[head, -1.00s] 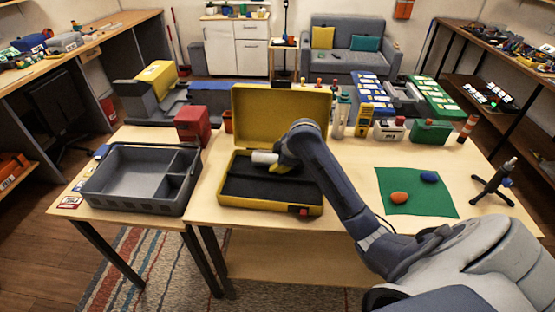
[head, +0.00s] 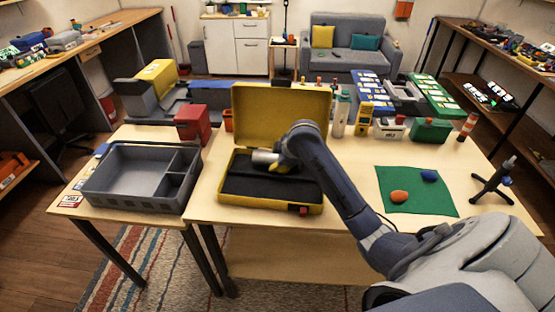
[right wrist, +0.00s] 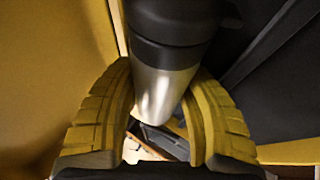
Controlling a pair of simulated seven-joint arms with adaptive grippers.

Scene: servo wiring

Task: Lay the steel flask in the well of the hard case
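The steel flask (head: 264,157) is held over the open yellow hard case (head: 226,198), near its hinge side. Its bare steel end points left in the head view. In the right wrist view the flask's steel body (right wrist: 158,90) and black end show between two yellow fingers. My right gripper (head: 284,166) is shut on the flask; the fingers (right wrist: 162,108) hug both sides of it. The well (head: 262,188) has a dark lining, with no other object visible in it. The flask's far part is hidden by my right gripper and arm. My left gripper is out of view.
The case's raised lid (head: 280,115) stands behind the flask. A grey divided tray (head: 130,200) is left of the case, and a red box (head: 192,123) is behind it. A green mat (head: 410,200) lies at right. Bottles and boxes line the table's back.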

